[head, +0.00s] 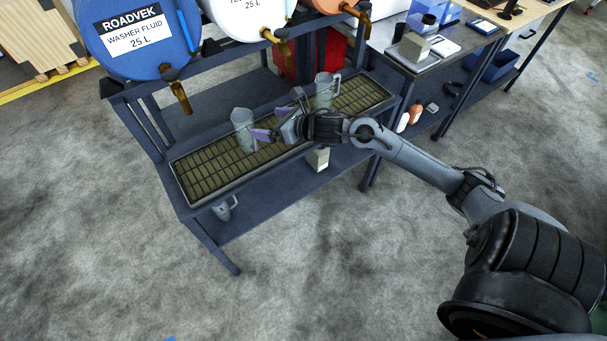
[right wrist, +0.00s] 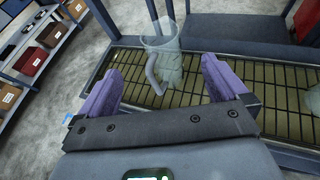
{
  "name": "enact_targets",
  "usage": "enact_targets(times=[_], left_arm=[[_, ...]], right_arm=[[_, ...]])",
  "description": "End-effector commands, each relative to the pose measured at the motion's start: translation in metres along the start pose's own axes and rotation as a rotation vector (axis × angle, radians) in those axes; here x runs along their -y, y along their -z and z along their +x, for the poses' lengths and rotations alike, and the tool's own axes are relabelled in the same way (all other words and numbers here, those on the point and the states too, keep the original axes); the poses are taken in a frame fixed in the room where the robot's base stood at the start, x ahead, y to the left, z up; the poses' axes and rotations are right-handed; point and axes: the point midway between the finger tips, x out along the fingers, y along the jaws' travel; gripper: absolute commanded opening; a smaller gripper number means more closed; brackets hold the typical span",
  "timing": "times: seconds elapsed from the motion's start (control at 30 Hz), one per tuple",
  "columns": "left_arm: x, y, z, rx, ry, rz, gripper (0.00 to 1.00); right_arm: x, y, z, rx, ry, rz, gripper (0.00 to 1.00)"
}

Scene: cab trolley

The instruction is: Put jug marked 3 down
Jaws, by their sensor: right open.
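A clear grey jug (head: 242,130) stands upright on the slatted drip tray (head: 180,184), left of my right gripper (head: 270,122). The right wrist view shows a jug (right wrist: 163,62) on the tray with its handle toward my right gripper (right wrist: 160,88). The purple fingers are spread, with nothing held between them, and the jug is just beyond the tips. A second jug (head: 325,91) stands on the tray behind my wrist. A third jug (head: 223,209) is on the lower shelf. No number on any jug can be read. My left gripper is not in view.
A blue washer fluid drum (head: 140,65) with a tap (head: 178,95), a white drum (head: 248,12) and an orange one (head: 325,5) sit above the tray. A small box (head: 317,158) is below. A bench (head: 440,60) stands right. The tray between the jugs has bare slats.

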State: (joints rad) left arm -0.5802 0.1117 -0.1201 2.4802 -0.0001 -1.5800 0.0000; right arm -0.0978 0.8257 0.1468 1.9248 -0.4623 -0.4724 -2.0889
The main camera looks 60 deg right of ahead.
Motion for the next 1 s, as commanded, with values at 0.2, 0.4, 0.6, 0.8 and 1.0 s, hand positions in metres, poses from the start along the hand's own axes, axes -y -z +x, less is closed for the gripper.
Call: enact_targets(times=[0.2,0.4,0.6,0.8,1.0], left_arm=[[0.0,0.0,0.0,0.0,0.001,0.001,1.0],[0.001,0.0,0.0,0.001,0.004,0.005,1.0],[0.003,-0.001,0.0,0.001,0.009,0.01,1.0],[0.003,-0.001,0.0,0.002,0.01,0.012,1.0],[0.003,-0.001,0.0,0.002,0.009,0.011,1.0]], right_arm=[[-0.039,0.062,-0.009,-0.081,0.079,0.446,1.0],[-0.098,0.143,-0.048,-0.17,0.301,1.212,1.0],[-0.154,0.203,-0.111,-0.18,0.652,1.97,1.0],[-0.194,0.233,-0.166,-0.106,1.014,2.474,1.0],[-0.212,0.242,-0.193,-0.033,1.221,2.683,1.0]])
